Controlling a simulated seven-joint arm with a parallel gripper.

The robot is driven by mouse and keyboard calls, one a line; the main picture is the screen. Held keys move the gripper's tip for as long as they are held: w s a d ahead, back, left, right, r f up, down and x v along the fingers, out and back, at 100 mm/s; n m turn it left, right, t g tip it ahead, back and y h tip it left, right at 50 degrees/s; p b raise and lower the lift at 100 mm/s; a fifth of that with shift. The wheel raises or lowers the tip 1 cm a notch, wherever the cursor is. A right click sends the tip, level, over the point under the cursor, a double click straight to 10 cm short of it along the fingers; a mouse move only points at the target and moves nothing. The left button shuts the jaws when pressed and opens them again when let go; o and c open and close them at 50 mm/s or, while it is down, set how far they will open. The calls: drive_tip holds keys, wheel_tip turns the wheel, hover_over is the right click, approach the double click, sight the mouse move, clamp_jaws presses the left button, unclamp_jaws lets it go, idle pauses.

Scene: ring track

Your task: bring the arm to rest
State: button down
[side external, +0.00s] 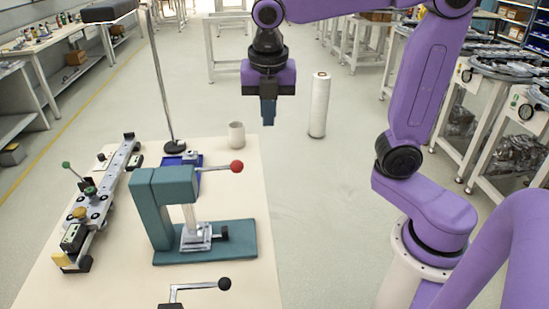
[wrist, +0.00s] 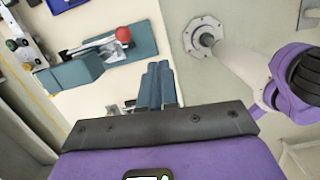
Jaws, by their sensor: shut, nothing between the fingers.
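My gripper (side external: 268,112) hangs from my purple arm, pointing down, in the side external view. It is beyond the right edge of the table and well above the floor. Its fingers are together with nothing between them. In the wrist view the blue-grey fingers (wrist: 158,82) are side by side, next to the table edge. The gripper is apart from the teal press (side external: 178,205), which stands on the table to its left in the side external view.
The cream table (side external: 100,270) carries the press with a red-knobbed lever (side external: 236,167), a long rail fixture (side external: 98,205), a beige cup (side external: 236,135) and a lamp pole (side external: 157,75). A white roll (side external: 319,105) stands on the floor. Open floor lies right of the table.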

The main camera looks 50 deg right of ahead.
drive_tip(key=s+f+m, duration=0.3)
drive_tip(key=s+m, duration=0.1)
drive_tip(key=s, duration=0.2)
drive_tip(key=s+d+f+m+y, duration=0.1)
drive_tip(key=s+f+m, duration=0.3)
drive_tip(key=s, duration=0.3)
drive_tip(key=s+d+f+m+g, duration=0.1)
drive_tip(key=s+f+m, duration=0.2)
drive_tip(key=s+m, duration=0.2)
drive_tip(key=shift+s+f+y, duration=0.4)
drive_tip(key=shift+s, duration=0.5)
